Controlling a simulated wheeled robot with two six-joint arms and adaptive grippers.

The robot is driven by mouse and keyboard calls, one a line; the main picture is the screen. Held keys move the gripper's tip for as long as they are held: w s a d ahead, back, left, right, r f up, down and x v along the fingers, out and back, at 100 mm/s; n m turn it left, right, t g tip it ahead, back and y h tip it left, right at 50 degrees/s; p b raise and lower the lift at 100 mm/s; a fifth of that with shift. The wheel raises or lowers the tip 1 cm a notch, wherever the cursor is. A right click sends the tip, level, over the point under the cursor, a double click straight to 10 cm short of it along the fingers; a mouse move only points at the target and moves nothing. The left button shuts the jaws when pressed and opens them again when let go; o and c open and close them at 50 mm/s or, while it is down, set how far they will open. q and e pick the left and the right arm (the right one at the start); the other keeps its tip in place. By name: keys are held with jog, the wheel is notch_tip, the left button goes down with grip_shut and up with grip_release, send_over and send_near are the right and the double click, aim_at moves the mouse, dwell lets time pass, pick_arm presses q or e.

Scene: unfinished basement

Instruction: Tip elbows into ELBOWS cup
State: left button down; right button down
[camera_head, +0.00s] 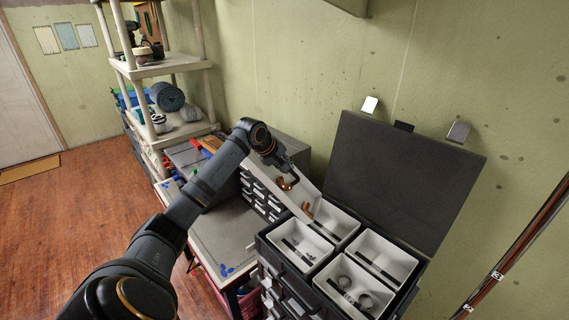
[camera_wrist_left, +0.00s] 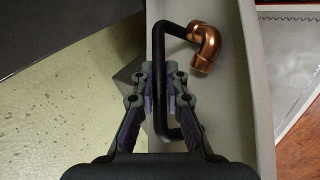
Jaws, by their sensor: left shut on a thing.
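My left gripper (camera_head: 284,168) reaches in from the left. In the wrist view its fingers (camera_wrist_left: 158,78) are shut on the black handle (camera_wrist_left: 165,95) of a pale grey drawer (camera_wrist_left: 235,110). In the head view the drawer (camera_head: 308,186) is tilted, its low end at the rear left cup. A copper elbow (camera_head: 308,208) lies near that low end. Another copper piece (camera_head: 288,184) shows by the gripper. The wrist view shows one elbow (camera_wrist_left: 206,45) inside the drawer. The rear left cup (camera_head: 349,219) is partly covered by the drawer. Cup labels are unreadable. My right gripper is out of view.
The open dark case also holds a front left cup (camera_head: 284,229), a rear right cup (camera_head: 401,258) and a front right cup with metal rings (camera_head: 367,300). Its raised lid (camera_head: 400,175) stands behind. A small-drawer cabinet (camera_head: 262,198) and cluttered shelves (camera_head: 160,68) are left of it.

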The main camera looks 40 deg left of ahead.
pick_arm(q)
jog(key=shift+d+r+p, duration=0.2)
jog(key=shift+r+p, duration=0.25)
jog(key=shift+p, duration=0.3)
jog(key=shift+w+d+r+y+p, duration=0.2)
jog(key=shift+w+d+y+p, duration=0.15)
jog(key=shift+d+y+p, duration=0.45)
jog(key=shift+w+d+m+g, duration=0.2)
jog(key=shift+d+m+g, duration=0.1)
jog(key=shift+g, duration=0.1)
jog(key=w+d+m+g+y+b, duration=0.1)
jog(key=w+d+y+b, duration=0.1)
jog(key=d, duration=0.5)
jog(key=w+d+m+g+y+b, duration=0.1)
jog(key=w+d+m+y+b, duration=0.1)
jog(key=d+y, duration=0.4)
jog(key=w+d+f+m+g+y+b, duration=0.1)
jog(key=w+d+m+y+b, duration=0.1)
jog(key=w+d+y+b, duration=0.2)
jog(key=shift+w+d+b, duration=0.15)
jog(key=shift+d+b, duration=0.9)
jog(key=shift+d, duration=0.85)
